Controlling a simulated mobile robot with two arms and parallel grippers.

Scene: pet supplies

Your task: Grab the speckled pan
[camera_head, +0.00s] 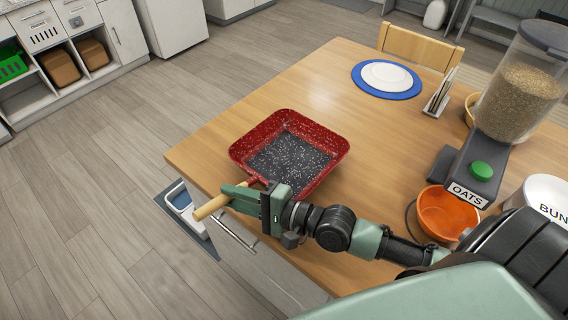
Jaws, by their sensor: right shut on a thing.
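The speckled pan (290,150) is square and red with white flecks and a dark speckled inside. It is at the left part of the wooden table, near the front left edge, and I cannot tell whether it touches the top. Its light wooden handle (210,207) points to the lower left, past the table edge. My right gripper (240,193) is shut on the handle close to the pan's wall. The jaws hide part of the handle. My left gripper is not in view.
An orange bowl (444,212) stands under an oats dispenser (517,95) on the right. A white plate on a blue mat (387,92) and a napkin holder (440,92) are at the back. The wooden table (330,80) is clear behind the pan. A chair (420,45) stands beyond.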

